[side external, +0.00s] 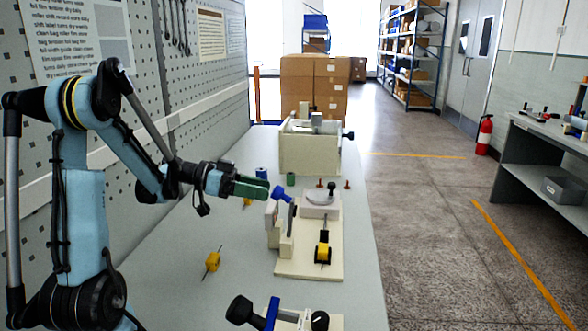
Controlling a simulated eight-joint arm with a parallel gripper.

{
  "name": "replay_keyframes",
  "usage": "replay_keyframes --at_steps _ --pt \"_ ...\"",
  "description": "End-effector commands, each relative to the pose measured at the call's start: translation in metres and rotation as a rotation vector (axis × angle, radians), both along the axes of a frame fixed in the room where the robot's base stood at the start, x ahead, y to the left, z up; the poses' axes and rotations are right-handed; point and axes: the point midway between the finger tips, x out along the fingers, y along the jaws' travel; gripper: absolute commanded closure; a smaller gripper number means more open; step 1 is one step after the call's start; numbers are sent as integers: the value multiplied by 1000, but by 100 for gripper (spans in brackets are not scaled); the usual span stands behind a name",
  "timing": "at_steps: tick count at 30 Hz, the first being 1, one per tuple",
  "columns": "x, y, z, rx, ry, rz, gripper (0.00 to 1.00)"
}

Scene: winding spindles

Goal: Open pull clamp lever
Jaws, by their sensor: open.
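My gripper (266,188) has green fingers and points right, above the table. It appears empty and is close to a blue handle (282,194) on a cream fixture (295,268); I cannot tell whether they touch. The handle slants beside upright plates at the fixture's left side. A second blue lever (272,313) stands on a device at the front edge of the picture, beside a black knob (240,310). I cannot tell which of these is the pull clamp lever.
Blue (262,173) and green (290,179) cylinders and small brown pegs (347,185) stand before a cream box machine (310,158). A pegboard wall (190,90) borders the left. The table's front left is mostly clear.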

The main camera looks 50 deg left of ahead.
Motion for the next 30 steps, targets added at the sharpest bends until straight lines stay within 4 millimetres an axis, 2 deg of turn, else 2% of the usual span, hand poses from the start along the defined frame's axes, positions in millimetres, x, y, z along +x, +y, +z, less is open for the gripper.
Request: replay_keyframes --at_steps 3,7,20,23,30 --pt "-14 12 4 1 0 4 40" --pt "-23 18 7 2 0 1 40" --pt "-27 17 6 3 10 -1 40" --pt "-30 3 -2 14 68 -2 40" --pt "-24 -58 -21 46 394 31 40"
